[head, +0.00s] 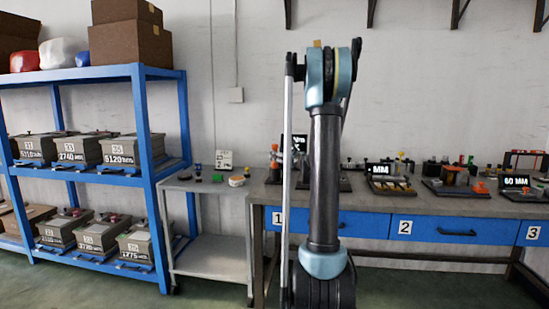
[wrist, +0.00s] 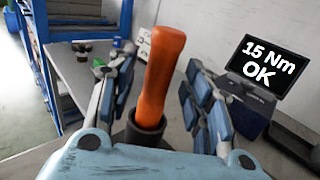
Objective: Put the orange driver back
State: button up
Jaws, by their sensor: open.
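The orange driver (wrist: 163,70) stands upright, slightly tilted in the wrist view, with its lower end in a dark round holder (wrist: 146,132). My gripper (wrist: 157,68) is open, with one finger on each side of the orange handle. Gaps show between the handle and both fingers in this view, so I see no grip on it. How deep the driver sits in the holder is hidden. In the head view my own arm stands in front of the bench and hides the gripper.
A display (wrist: 266,66) reading "15 Nm OK" stands right of the driver. The workbench (head: 375,205) carries several fixtures and an "MM" display (head: 381,169). A grey side table (head: 207,184) and a blue shelf (head: 144,110) with boxes stand to the left.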

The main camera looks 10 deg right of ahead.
jog(key=v, duration=0.9)
jog(key=s+a+f+n+g, duration=0.4)
jog(key=s+a+n, duration=0.35)
jog(key=s, duration=0.35)
jog(key=s+a+f+n+g, duration=0.4)
jog(key=s+a+n, duration=0.2)
jog(key=s+n, duration=0.35)
jog(key=s+d+f+n+g+h, duration=0.2)
jog(key=s+f+n, duration=0.2)
jog(key=s, duration=0.4)
jog(key=s+d+f+n+g+h, duration=0.2)
jog(key=s+d+f+n+h, duration=0.1)
jog(key=s, duration=0.6)
jog(key=s+d+f+n+g+h, duration=0.1)
jog(key=s+d+f+n+h, duration=0.2)
jog(key=s+f+n, duration=0.2)
jog(key=s+n, duration=0.1)
jog(key=s, duration=0.2)
jog(key=shift+s+f+n+g, duration=0.2)
jog(key=shift+s+n+g, duration=0.15)
jog(key=shift+n+g, duration=0.05)
jog(key=shift+d, duration=0.1)
jog(key=shift+w+f, duration=0.2)
jog(key=shift+w, duration=0.25)
